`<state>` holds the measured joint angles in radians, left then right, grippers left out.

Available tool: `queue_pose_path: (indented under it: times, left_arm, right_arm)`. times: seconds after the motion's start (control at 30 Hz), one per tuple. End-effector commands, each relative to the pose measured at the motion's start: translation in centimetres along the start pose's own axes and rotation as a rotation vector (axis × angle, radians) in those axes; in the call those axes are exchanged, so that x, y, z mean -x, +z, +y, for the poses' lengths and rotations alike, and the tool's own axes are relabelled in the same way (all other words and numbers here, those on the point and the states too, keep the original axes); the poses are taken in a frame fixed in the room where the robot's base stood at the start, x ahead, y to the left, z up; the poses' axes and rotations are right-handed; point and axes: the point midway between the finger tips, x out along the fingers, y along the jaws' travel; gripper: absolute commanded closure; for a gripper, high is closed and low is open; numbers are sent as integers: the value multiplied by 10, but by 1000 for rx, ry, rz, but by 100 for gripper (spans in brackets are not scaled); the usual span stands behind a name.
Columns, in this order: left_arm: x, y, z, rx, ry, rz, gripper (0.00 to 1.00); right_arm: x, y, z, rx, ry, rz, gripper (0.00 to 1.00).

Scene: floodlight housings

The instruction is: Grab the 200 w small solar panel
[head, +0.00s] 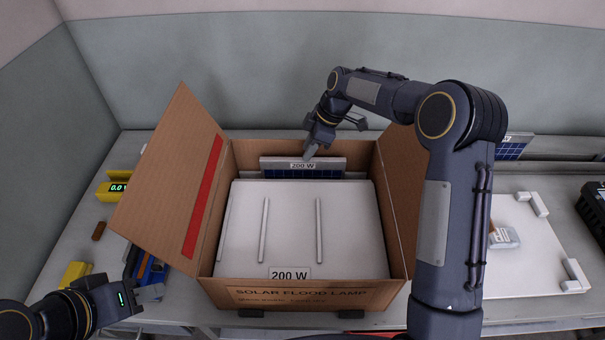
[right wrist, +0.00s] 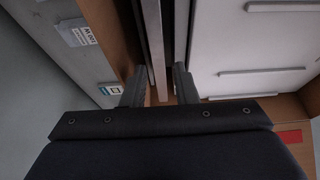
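The small solar panel (head: 330,163), with a white rim marked 200 W and dark blue cells, stands upright at the back inside the open cardboard box (head: 300,294). My right gripper (head: 313,150) points down at its top edge. In the right wrist view, the fingers of my right gripper (right wrist: 158,88) are apart, with the thin panel edge (right wrist: 153,40) between them and gaps visible. The panel's lower part is hidden by the light grey floodlight housing (head: 290,225), also labelled 200 W. My left gripper (head: 138,301) appears open and empty at the lower left, away from the box.
The box flaps stand open at left (head: 170,180) and right. Another solar panel (head: 511,148) stands at the back right, behind a white board (head: 535,250). A yellow device (head: 113,187) with a display and blue-orange tools (head: 147,268) lie left of the box.

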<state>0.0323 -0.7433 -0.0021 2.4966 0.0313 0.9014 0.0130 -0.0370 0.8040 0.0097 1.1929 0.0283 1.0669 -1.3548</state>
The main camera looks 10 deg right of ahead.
Motion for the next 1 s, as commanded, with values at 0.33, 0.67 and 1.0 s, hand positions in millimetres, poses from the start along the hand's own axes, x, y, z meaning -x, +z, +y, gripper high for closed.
queue_pose_path:
  times: [0.33,0.67,1.0]
  left_arm:
    - [11,-6,5,0,0,0,64]
    - [10,-5,5,0,0,0,64]
    - [10,-5,5,0,0,0,64]
  right_arm:
    - [-38,4,1,-1,-1,0,74]
    - [-38,4,2,-1,0,0,92]
    - [-38,3,2,-1,0,1,100]
